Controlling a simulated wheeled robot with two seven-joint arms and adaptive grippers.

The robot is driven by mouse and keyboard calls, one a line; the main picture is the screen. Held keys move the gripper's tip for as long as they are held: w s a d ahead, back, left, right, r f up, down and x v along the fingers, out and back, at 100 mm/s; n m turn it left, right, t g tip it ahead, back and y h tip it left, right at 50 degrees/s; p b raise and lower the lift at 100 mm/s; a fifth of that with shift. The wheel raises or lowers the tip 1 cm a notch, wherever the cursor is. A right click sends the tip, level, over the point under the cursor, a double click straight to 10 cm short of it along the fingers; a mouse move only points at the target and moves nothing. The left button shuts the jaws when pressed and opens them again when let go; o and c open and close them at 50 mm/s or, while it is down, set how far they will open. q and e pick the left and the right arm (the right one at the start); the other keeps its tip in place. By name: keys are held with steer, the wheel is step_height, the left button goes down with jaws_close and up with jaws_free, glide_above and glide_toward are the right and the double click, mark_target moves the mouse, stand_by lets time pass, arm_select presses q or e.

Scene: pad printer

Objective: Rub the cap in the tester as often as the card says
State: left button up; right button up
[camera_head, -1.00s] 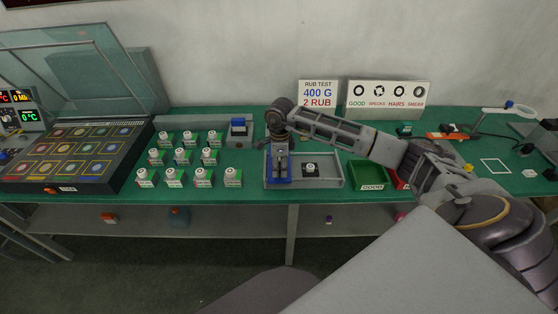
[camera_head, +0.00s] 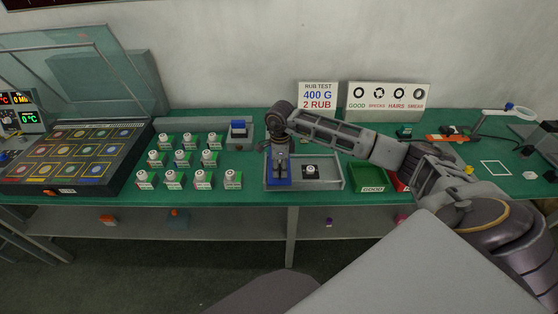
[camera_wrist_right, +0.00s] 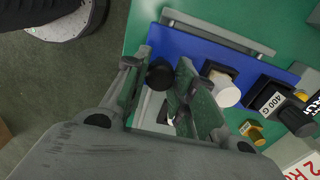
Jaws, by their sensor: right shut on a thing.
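The rub tester (camera_head: 330,185) is a shallow grey tray with a blue part (camera_head: 279,183) at its left end. A white cap (camera_head: 311,169) sits in a black holder inside the tray, right of my right gripper (camera_head: 280,166). In the wrist view that gripper (camera_wrist_right: 163,88) is shut on a black knob (camera_wrist_right: 160,73); a white cap in a dark holder (camera_wrist_right: 224,88) is beside the fingers, apart from them. A dark weight (camera_wrist_right: 270,97) carries a 400 G label. The card (camera_head: 318,95) reads RUB TEST, 400 G, 2 RUB. My left gripper is not in view.
Several white-capped bottles (camera_head: 183,156) stand left of the tester. A green GOOD bin (camera_head: 368,178) is close on its right, with a red bin partly behind my arm. A sample board (camera_head: 388,95) stands at the back. A glass-lidded case (camera_head: 75,160) is far left.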

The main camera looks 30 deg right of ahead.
steer(key=shift+d, duration=0.15)
steer(key=shift+s+d+b, duration=0.15)
steer(key=shift+s+d, duration=0.95)
steer(key=shift+d, duration=0.65)
steer(key=shift+s+d+b, duration=0.2)
steer(key=shift+s+d, duration=0.9)
steer(key=shift+d, duration=0.65)
steer(key=shift+s+d+b, duration=0.15)
steer(key=shift+s+d, duration=0.95)
steer(key=shift+d, duration=0.65)
steer(key=shift+w+a, duration=0.1)
steer(key=shift+w+a+b, duration=0.3)
steer(key=shift+w+a, duration=0.65)
steer(key=shift+a, duration=0.65)
steer(key=shift+w+a+b, duration=0.35)
steer(key=shift+w+a, duration=0.65)
steer(key=shift+a, duration=0.6)
steer(key=shift+w+a+b, duration=0.3)
steer(key=shift+w+a, duration=0.65)
steer(key=shift+a, duration=0.65)
steer(key=shift+d, duration=0.1)
